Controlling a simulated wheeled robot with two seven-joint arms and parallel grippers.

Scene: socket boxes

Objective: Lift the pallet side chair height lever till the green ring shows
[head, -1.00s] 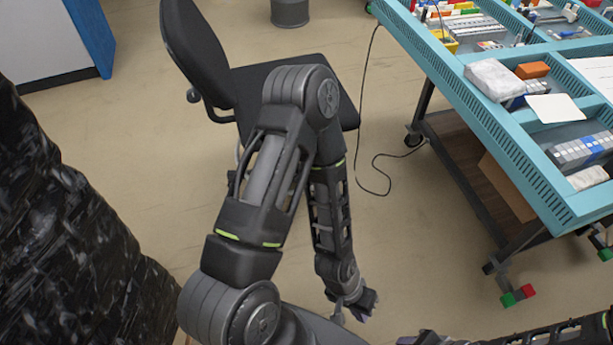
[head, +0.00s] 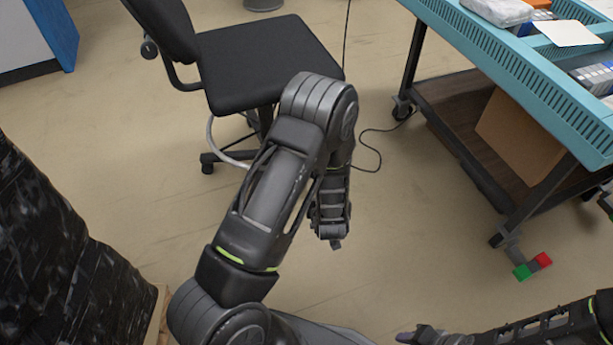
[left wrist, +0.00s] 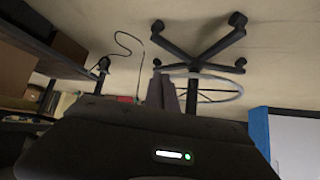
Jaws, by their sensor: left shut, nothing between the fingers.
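The black office chair stands at the upper left of the head view, with a flat seat (head: 262,62), a backrest (head: 165,22) and a star base (head: 212,160). In the left wrist view its base (left wrist: 200,58) and foot ring (left wrist: 232,88) appear upside down. I cannot make out the height lever or a green ring on it. My left gripper (head: 335,243) is shut and empty, low in front of the chair and apart from it; its fingers (left wrist: 168,92) point toward the chair base. My right gripper (head: 405,337) is at the bottom edge, its jaw state unclear.
A black-wrapped stack (head: 55,250) stands at the left. A teal workbench (head: 520,80) on castors, with a lower shelf (head: 455,130), is at the right. A cable (head: 375,150) lies on the floor between chair and bench.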

